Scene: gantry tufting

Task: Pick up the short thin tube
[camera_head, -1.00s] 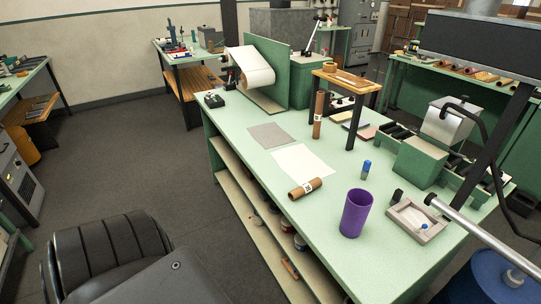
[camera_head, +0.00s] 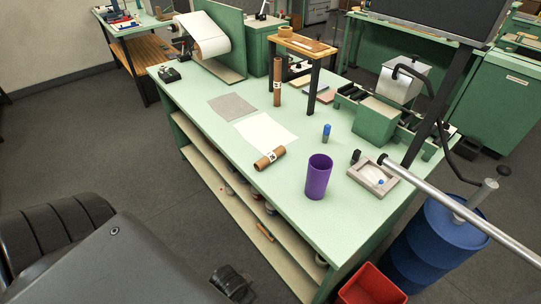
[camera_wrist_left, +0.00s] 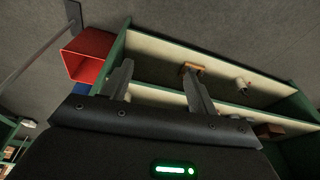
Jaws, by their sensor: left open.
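A short brown cardboard tube (camera_head: 270,158) with a white label lies on its side on the green table, by the front edge of a white sheet. A taller, thin brown tube (camera_head: 277,82) stands upright beside the small wooden stand. My left gripper (camera_wrist_left: 156,68) is open and empty in the left wrist view, its fingers pointing towards the shelves under the table. A dark part that looks like this gripper (camera_head: 232,284) shows low in the head view, well below and apart from the lying tube. My right gripper is not in view.
A purple cup (camera_head: 319,177), a blue-capped bottle (camera_head: 326,133) and a grey tray (camera_head: 374,179) stand right of the lying tube. A metal bar (camera_head: 465,214) crosses at right. A red bin (camera_head: 371,285) and blue drum (camera_head: 432,244) stand on the floor.

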